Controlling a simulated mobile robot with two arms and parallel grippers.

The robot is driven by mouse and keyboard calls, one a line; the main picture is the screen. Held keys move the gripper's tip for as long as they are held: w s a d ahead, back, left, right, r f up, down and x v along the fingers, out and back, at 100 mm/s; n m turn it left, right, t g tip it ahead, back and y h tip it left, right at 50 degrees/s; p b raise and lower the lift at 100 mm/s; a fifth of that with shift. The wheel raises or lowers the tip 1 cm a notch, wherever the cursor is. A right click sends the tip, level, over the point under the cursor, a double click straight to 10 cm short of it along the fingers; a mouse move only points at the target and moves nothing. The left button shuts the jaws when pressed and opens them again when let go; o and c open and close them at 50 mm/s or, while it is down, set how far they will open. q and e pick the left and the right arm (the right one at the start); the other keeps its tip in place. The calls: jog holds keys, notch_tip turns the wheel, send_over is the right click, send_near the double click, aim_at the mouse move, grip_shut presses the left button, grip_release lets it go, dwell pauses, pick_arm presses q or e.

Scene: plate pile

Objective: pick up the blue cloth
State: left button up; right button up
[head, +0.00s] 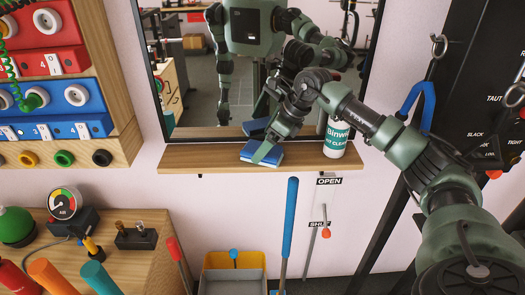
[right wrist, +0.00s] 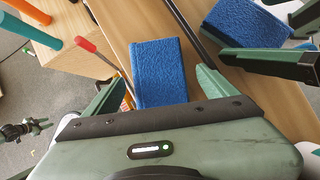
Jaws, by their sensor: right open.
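The folded blue cloth (head: 258,154) lies on the wooden shelf (head: 195,157) under the mirror. In the right wrist view the cloth (right wrist: 160,72) lies between the two green fingers of my right gripper (right wrist: 158,88), with some gap showing at the right finger. My right gripper (head: 265,150) is open and low over the cloth; in the head view a finger covers part of it. I cannot tell whether a finger touches the cloth. My left gripper is in neither view.
The mirror (head: 205,75) rises right behind the shelf and reflects the cloth and my arm. A white and teal cleaner bottle (head: 335,138) stands at the shelf's right end. The shelf's left part is clear. A blue-handled pole (head: 289,225) stands below.

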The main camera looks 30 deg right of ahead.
jog(key=shift+x, duration=1.05)
jog(key=shift+f, duration=0.15)
jog(key=c, duration=1.6)
